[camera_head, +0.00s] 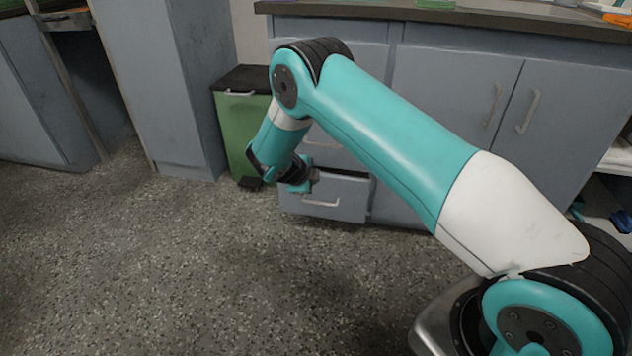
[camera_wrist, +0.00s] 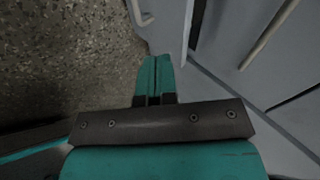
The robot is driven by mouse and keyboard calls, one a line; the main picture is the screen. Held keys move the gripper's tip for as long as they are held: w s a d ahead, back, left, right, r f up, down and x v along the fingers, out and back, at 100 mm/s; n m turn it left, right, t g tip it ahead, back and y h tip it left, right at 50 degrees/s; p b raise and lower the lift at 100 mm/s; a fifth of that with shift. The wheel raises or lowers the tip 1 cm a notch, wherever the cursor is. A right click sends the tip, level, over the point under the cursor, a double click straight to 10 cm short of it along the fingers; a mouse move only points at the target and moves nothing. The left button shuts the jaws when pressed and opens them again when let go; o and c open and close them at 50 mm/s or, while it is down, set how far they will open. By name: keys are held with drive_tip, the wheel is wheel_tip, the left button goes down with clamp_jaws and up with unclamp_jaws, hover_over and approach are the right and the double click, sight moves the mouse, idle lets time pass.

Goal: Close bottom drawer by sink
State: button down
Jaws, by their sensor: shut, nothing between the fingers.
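The bottom drawer (camera_head: 350,203) is grey-blue with a pale bar handle and stands out a little from the cabinet. In the wrist view its front panel (camera_wrist: 170,25) runs down from the top edge, with part of its handle at its left and a dark gap behind it. My gripper (camera_head: 300,186) is low at the drawer's upper left part. In the wrist view its teal fingers (camera_wrist: 155,62) are together, empty, with the tips close to the panel's near edge. I cannot tell whether they touch it. My arm hides part of the drawers above.
A green bin (camera_head: 240,125) with a black lid stands left of the drawers. Cabinet doors (camera_head: 455,85) to the right are shut, below a dark countertop (camera_head: 480,20). The speckled floor (camera_head: 150,265) in front is clear.

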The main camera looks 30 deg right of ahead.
drive_tip(key=w+a+t, duration=0.1)
drive_tip(key=a+t, duration=0.1)
drive_tip(key=a, duration=0.2)
drive_tip(key=shift+m+y, duration=0.4)
drive_tip(key=b+x, duration=0.2)
drive_tip(key=x, duration=0.2)
drive_tip(key=w+b+x, duration=0.1)
drive_tip(key=b+x, duration=0.2)
drive_tip(key=x, duration=0.1)
drive_tip(key=r+b+x, duration=0.1)
drive_tip(key=b+x, duration=0.1)
drive_tip(key=x, duration=0.2)
drive_tip(key=shift+w+d+f+b, duration=0.15)
drive_tip(key=shift+w+d+b, duration=0.15)
drive_tip(key=shift+w+d, duration=0.1)
drive_tip(key=shift+w+d+r, duration=0.2)
drive_tip(key=shift+w+d, duration=0.15)
drive_tip(key=shift+w, duration=0.15)
drive_tip(key=shift+b, duration=0.35)
